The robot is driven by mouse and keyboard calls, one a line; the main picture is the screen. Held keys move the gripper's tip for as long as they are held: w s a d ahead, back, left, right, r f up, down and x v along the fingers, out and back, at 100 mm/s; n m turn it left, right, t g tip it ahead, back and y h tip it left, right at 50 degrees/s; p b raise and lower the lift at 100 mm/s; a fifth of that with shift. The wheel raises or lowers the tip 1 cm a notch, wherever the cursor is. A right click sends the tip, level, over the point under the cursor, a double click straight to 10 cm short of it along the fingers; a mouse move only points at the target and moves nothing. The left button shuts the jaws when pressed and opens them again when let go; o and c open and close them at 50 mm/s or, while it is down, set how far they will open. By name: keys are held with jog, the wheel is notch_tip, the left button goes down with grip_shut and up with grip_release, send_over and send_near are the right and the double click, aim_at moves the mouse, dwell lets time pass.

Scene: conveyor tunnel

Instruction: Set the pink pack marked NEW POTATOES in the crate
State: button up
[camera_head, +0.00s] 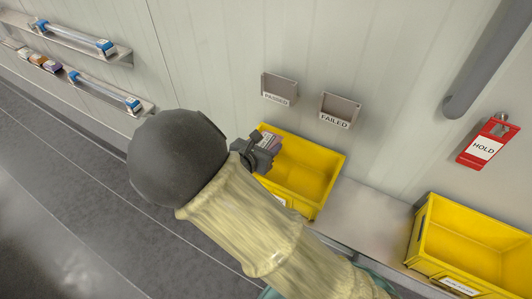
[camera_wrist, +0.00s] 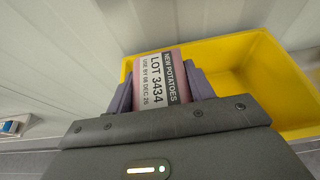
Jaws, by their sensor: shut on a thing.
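The pink pack (camera_wrist: 161,82) shows in the wrist view with a label reading NEW POTATOES and LOT 3434. My gripper (camera_wrist: 160,92) is shut on it, one finger on each side. In the head view the pack (camera_head: 271,141) shows small beside my gripper (camera_head: 262,151), partly hidden by it. The yellow crate (camera_head: 325,176) stands on the shelf, and the pack is at its left end, seemingly above it. In the wrist view the crate (camera_wrist: 285,85) lies behind and to the right of the pack. My arm hides part of the crate's front.
A second yellow crate (camera_head: 470,245) stands at the right. Holders marked PASSED (camera_head: 278,92) and FAILED (camera_head: 338,112) and a red HOLD tag (camera_head: 487,143) are on the wall. Bare shelf (camera_head: 372,215) lies between the crates. Wall shelves (camera_head: 85,42) hold items at upper left.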

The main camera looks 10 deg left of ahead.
notch_tip(320, 180, down, 4)
jog(key=shift+f, duration=0.1)
dwell(0.4)
jog(key=shift+d+f, duration=0.1)
jog(key=shift+f, duration=0.2)
jog(key=shift+f+b, duration=0.3)
jog(key=shift+b, duration=0.2)
